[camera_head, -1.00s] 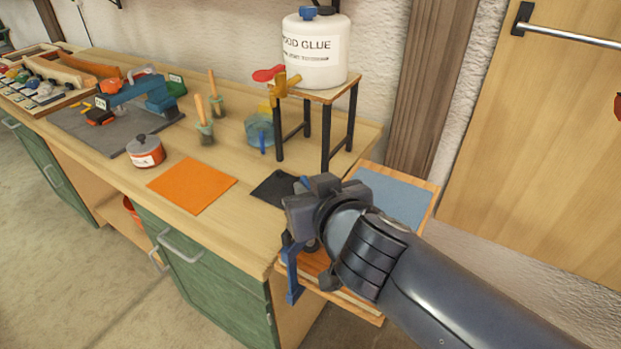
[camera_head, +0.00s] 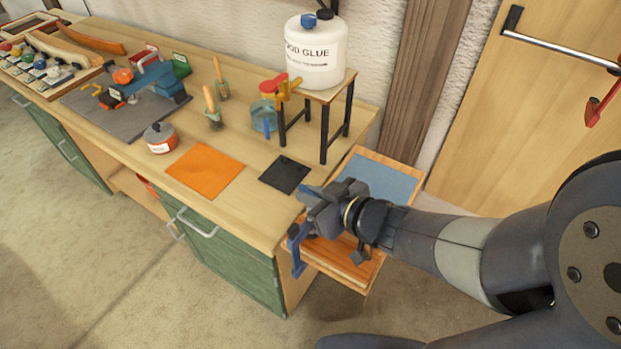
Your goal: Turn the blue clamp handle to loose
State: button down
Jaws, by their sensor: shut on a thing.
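The blue clamp (camera_head: 296,258) is at the right end of the bench, at the front edge of a small wooden board. Its frame hangs down past the board's edge. My gripper (camera_head: 312,208) is at the top of the clamp, shut on the blue clamp handle (camera_head: 309,189), of which only a small blue part shows. The jaws and wrist hide most of the handle, so I cannot tell its exact angle.
A black mat (camera_head: 284,174) and an orange mat (camera_head: 205,170) lie left of my gripper.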

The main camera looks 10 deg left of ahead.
jog(key=shift+w+r+n+g+y+p, duration=0.2)
jog(key=shift+n+g+y+p, duration=0.3)
jog(key=shift+n+g+p, duration=0.6)
jog(key=shift+s+p, duration=0.1)
jog(key=shift+p, duration=0.25)
jog(key=shift+a, duration=0.1)
jog(key=c, duration=1.5)
grip_release()
jog(key=shift+p+v, duration=0.7)
jog(key=shift+v, duration=4.75)
jog(key=shift+f, duration=0.2)
jog(key=shift+b+x, duration=0.75)
jog(key=shift+x, duration=4.6)
